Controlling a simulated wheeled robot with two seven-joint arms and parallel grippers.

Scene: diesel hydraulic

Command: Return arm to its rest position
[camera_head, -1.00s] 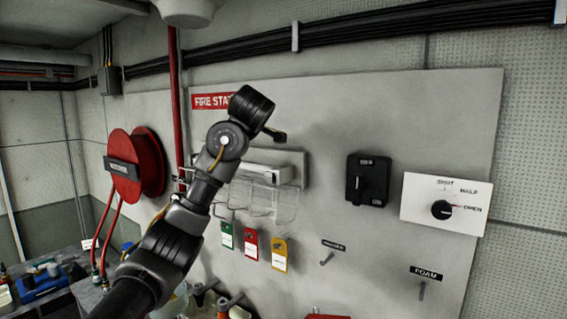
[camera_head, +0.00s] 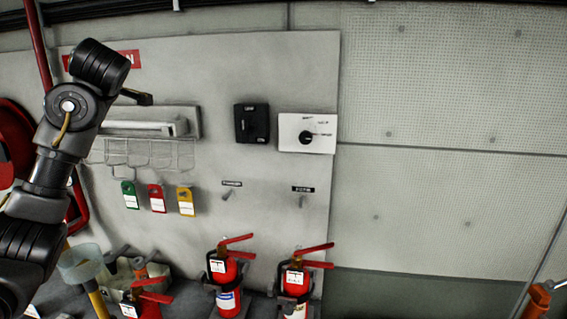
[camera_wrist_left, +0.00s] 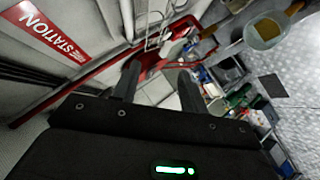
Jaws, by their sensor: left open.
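My left arm (camera_head: 62,140) is black and grey and rises along the left edge of the head view, in front of the wall panel. Its wrist overlaps the red sign. The left gripper (camera_head: 140,97) points away from the camera and shows only as a small dark part above the wire rack. In the left wrist view the left gripper (camera_wrist_left: 158,84) has its two dark fingers apart, with nothing between them. My right gripper is not in view.
A wire rack (camera_head: 140,152) and tags hang on the panel. Fire extinguishers (camera_head: 226,285) stand below. A black box (camera_head: 252,123) and dial plate (camera_head: 318,145) are on the panel. A red hose reel (camera_head: 12,140) is at far left. The wall at right is clear.

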